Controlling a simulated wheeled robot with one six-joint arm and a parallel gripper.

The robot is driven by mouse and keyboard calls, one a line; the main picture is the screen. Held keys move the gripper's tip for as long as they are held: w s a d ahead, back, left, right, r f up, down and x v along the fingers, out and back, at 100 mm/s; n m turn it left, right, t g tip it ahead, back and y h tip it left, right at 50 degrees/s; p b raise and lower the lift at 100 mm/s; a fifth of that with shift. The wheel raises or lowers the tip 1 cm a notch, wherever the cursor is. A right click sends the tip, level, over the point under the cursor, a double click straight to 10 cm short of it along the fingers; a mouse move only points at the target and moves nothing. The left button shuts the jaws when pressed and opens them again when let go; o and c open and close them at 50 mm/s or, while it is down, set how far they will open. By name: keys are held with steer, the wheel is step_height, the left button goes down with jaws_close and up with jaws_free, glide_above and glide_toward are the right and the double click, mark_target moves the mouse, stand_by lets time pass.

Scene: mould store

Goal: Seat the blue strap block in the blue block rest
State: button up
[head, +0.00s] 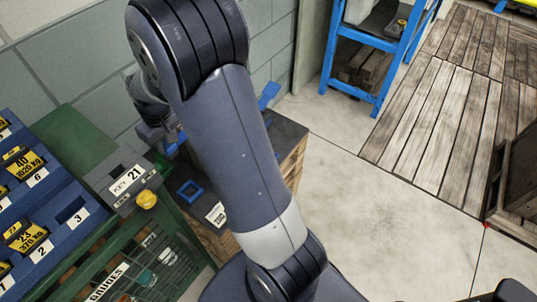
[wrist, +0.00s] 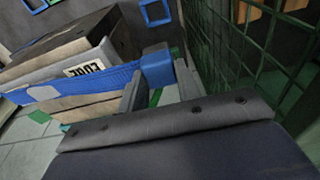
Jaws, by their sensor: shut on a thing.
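The blue strap block (wrist: 157,65) is between the fingers of my gripper (wrist: 160,88) in the wrist view. A blue strap (wrist: 80,85) runs from it to the left, in front of a dark-topped wooden box. My gripper is shut on the block. A square blue frame, which looks like the blue block rest (head: 188,192), lies on the dark top in the head view. It also shows at the top of the wrist view (wrist: 155,12), apart from the held block. In the head view my arm hides most of the gripper and block.
A wooden crate with a dark top (head: 285,135) stands beside a green mesh rack (head: 150,255). The rack carries a plate marked 21 and a yellow knob (head: 147,199). Blue bins (head: 40,215) are at left. Open concrete floor (head: 370,215) lies to the right.

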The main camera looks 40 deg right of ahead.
steer(key=shift+r+p, duration=1.75)
steer(key=shift+r, duration=0.95)
